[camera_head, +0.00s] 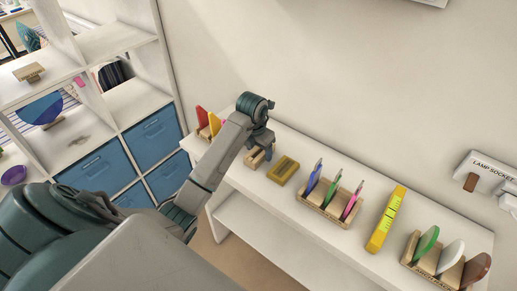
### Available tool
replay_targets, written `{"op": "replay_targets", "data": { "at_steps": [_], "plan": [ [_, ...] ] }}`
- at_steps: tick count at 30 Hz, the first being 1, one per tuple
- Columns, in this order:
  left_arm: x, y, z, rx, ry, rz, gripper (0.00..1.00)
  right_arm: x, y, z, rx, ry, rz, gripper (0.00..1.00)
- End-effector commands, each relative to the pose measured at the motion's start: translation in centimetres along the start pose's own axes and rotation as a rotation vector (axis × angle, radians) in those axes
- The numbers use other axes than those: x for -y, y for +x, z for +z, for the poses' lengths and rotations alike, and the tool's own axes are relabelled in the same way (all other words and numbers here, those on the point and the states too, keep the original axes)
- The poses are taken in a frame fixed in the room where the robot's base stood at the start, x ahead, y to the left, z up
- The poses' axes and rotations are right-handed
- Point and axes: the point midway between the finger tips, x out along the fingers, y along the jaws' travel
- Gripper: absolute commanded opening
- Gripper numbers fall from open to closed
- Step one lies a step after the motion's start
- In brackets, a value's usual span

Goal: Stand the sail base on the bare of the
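My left arm reaches in from the left, and its gripper (264,147) points down at the back left of the white table. A small light wooden block (254,158) is right at its fingertips. The fingers are small and partly hidden, so I cannot tell whether they hold the block. Just right of it lies an olive-yellow block (283,170) with a darker top. Which piece is the sail base is not clear from this view. My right gripper is not in view.
The white table (235,180) also bears a wooden rack (322,212) with blue, green and pink pieces, a yellow bar (386,221), and a rack (428,267) with green, white and brown discs. Red and yellow pieces (203,118) stand far left. Shelves with blue bins (153,137) are left.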

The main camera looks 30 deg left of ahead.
Motion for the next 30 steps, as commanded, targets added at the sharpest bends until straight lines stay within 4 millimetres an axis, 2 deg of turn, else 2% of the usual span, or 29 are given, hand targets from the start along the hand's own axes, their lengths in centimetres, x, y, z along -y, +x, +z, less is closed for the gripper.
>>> {"op": "replay_targets", "data": {
  "at_steps": [7,10,12,13,15,21,30],
  "plan": [
    [0.0,-0.6,0.1,0.004,0.000,0.001,0.65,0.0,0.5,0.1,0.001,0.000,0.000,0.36],
    [0.0,-1.9,0.1,0.005,0.000,0.001,0.65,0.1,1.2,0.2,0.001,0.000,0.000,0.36],
    [-0.4,-3.4,0.2,0.006,0.000,0.004,0.65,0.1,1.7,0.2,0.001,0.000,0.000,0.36],
    [-0.5,-4.2,0.2,0.005,0.001,0.003,0.65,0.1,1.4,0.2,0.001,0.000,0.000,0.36],
    [-0.7,-6.0,0.3,0.001,0.000,0.001,0.65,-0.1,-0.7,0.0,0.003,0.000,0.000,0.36],
    [-0.8,-8.7,0.3,0.001,0.000,0.001,0.65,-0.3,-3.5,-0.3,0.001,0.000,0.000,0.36],
    [-0.8,-10.7,0.2,0.000,0.000,0.000,0.65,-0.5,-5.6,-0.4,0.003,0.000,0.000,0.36]
  ]
}}
